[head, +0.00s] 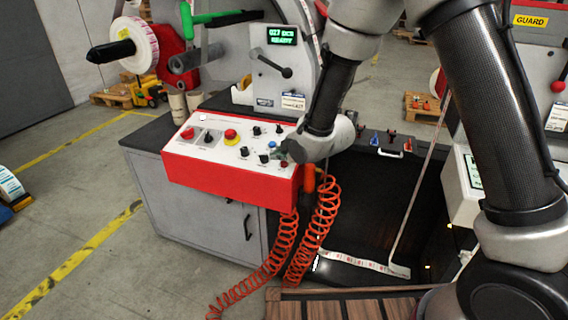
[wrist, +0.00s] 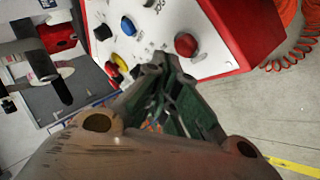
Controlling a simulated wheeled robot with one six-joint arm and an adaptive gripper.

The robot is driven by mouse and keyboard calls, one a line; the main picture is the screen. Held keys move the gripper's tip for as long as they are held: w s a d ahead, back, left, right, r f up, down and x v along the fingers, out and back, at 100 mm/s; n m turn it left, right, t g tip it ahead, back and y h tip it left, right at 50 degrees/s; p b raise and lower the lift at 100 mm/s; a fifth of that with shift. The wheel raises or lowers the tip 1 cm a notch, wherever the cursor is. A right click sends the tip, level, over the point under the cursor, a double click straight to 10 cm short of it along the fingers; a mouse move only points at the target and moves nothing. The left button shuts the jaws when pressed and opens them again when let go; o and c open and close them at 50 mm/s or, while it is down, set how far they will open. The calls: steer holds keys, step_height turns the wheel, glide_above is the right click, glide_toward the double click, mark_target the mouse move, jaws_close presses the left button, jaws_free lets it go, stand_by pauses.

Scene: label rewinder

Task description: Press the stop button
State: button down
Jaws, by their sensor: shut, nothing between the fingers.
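The control panel (head: 233,187) is a red box with a white sloped top. Near its right end my gripper (head: 285,153) is low over the top, fingers shut and empty. In the wrist view the gripper (wrist: 163,66) points at the panel, and a round red button (wrist: 186,44) lies just beyond the fingertips, slightly right. A gap seems to show, but contact is hard to judge. A blue button (wrist: 128,25) is left of it. Another red button (head: 187,133) and a red mushroom button on yellow (head: 231,137) are farther left. Labels are unreadable.
Several black knobs, one (head: 245,151) mid-panel, stand near my gripper. Orange coiled hoses (head: 322,205) hang at the panel's right front. The rewinder face with a lit display (head: 282,35) and a black lever (head: 272,64) rises behind. Open floor lies left.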

steer(key=r, duration=0.2)
steer(key=s+r, duration=0.1)
steer(key=r, duration=0.1)
steer(key=shift+s+a+r, duration=0.15)
steer(key=shift+a+r, duration=0.05)
steer(key=shift+r, duration=0.15)
stand_by(0.7)
steer(key=s+d+f+m+g+h, duration=0.45)
steer(key=s+d+m, duration=0.25)
steer(key=s+d, duration=0.3)
steer(key=s+d+r+m, duration=0.4)
steer(key=s+d+r, duration=0.2)
steer(key=d, duration=0.3)
steer(key=s+d+r+m+h, duration=0.1)
steer(key=s+d+r+m, duration=0.4)
steer(key=s+d+r, duration=0.2)
steer(key=s+d+r+m+h, duration=0.1)
steer(key=s+d+r+m, duration=0.3)
steer(key=d, duration=0.7)
step_height(320, 180, up, 4)
steer(key=s+t, duration=0.1)
steer(key=s, duration=0.1)
steer(key=shift+s+d+m, duration=0.3)
steer(key=shift+d, duration=0.1)
